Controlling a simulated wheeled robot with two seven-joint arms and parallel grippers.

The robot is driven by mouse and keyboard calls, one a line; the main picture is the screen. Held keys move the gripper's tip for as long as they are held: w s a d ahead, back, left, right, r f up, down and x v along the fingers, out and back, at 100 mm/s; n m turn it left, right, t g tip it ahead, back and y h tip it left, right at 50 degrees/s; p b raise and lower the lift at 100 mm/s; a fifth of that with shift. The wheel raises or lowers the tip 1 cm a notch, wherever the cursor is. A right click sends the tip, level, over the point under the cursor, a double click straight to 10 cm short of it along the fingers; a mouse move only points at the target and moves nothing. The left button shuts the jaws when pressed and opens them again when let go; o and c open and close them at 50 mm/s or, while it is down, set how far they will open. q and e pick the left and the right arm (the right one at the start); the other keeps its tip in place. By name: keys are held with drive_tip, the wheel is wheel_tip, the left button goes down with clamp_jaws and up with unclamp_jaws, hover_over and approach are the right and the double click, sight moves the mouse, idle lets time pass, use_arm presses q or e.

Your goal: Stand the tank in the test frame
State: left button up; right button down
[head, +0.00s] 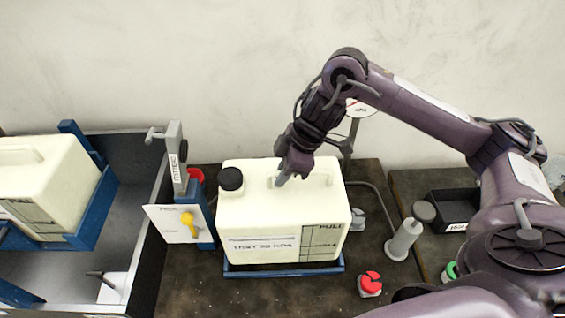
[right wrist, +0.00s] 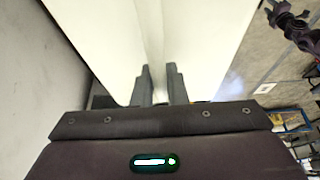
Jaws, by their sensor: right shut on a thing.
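A cream tank (head: 275,215) with a black cap and the marking "TEST 30 KPA" stands upright in the middle of the head view. A blue frame (head: 285,271) shows under its lower edge; I cannot tell whether the tank is fully seated in it. My right gripper (head: 281,180) is at the tank's top and shut on its handle. In the right wrist view the two fingers (right wrist: 158,85) close on a pale ridge of the tank (right wrist: 190,40). My left gripper is not in view.
A second cream tank (head: 38,185) sits in a blue cradle inside a grey bin (head: 150,240) at left. A post with a yellow-knobbed valve plate (head: 165,222) stands close left of the middle tank. A red-topped fitting (head: 370,284), grey cylinder (head: 404,240) and black tray (head: 452,207) lie right.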

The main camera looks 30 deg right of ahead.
sight(284, 186)
drive_tip(key=shift+w+f, duration=0.1)
drive_tip(key=shift+f, duration=2)
drive_tip(key=c, duration=1.9)
unclamp_jaws()
drive_tip(key=shift+f, duration=0.15)
drive_tip(key=o, duration=0.4)
drive_tip(key=shift+o, duration=0.2)
drive_tip(key=shift+d+r, duration=0.2)
drive_tip(key=shift+r, duration=0.35)
drive_tip(key=p+v, duration=0.1)
drive_tip(key=v, duration=0.4)
drive_tip(key=p+v, duration=0.1)
drive_tip(key=v, duration=0.5)
drive_tip(key=shift+s+a, duration=0.1)
drive_tip(key=shift+s, duration=0.1)
